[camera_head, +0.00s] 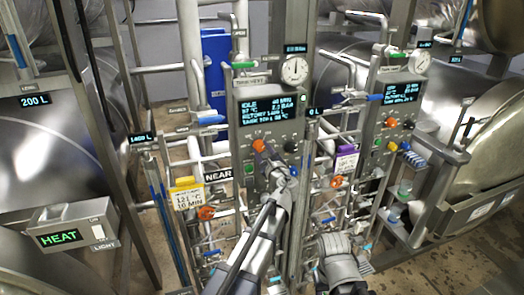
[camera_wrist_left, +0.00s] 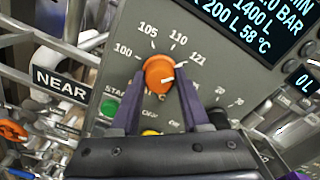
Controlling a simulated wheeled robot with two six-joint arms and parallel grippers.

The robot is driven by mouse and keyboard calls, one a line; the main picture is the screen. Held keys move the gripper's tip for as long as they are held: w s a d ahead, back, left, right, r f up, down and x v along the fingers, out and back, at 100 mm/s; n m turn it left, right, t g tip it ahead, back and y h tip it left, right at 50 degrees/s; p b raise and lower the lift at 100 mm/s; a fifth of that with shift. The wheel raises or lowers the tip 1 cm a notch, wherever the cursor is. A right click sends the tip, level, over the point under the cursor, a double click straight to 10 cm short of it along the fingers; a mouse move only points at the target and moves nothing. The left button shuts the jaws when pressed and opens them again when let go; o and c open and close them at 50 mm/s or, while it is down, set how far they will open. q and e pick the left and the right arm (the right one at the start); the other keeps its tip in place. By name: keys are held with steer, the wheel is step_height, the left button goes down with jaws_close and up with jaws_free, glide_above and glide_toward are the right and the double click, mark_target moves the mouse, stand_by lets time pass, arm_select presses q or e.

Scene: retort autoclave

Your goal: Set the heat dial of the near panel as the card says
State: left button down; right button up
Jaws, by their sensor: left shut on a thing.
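The near panel (camera_head: 266,112) carries an orange heat dial (camera_head: 259,145), which shows large in the left wrist view (camera_wrist_left: 158,70). Its scale reads 100, 105, 110 and 121. The dial's white mark points right, near the 121 side; exact alignment is unclear. My left gripper (camera_wrist_left: 158,82) is shut on the dial, one purple finger on each side. In the head view this gripper (camera_head: 266,158) reaches up to the panel. A yellow-topped card (camera_head: 189,198) left of the panel reads 121 °C and a MIN figure, perhaps 16. My right gripper (camera_head: 340,265) is low right, its fingers unclear.
A NEAR sign (camera_head: 218,176) is beside the panel. A green button (camera_wrist_left: 110,106) and a black knob (camera_wrist_left: 218,117) flank the dial closely. A second panel (camera_head: 396,98) and a purple-topped card (camera_head: 346,160) stand to the right. Pipes and valves crowd the space below.

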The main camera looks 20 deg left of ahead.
arm_select(q)
steer(key=shift+f+m, duration=0.1)
steer(key=shift+m, duration=0.3)
steer(key=shift+c, duration=1.9)
jaws_free()
steer(key=v, duration=0.8)
steer(key=shift+w, duration=0.1)
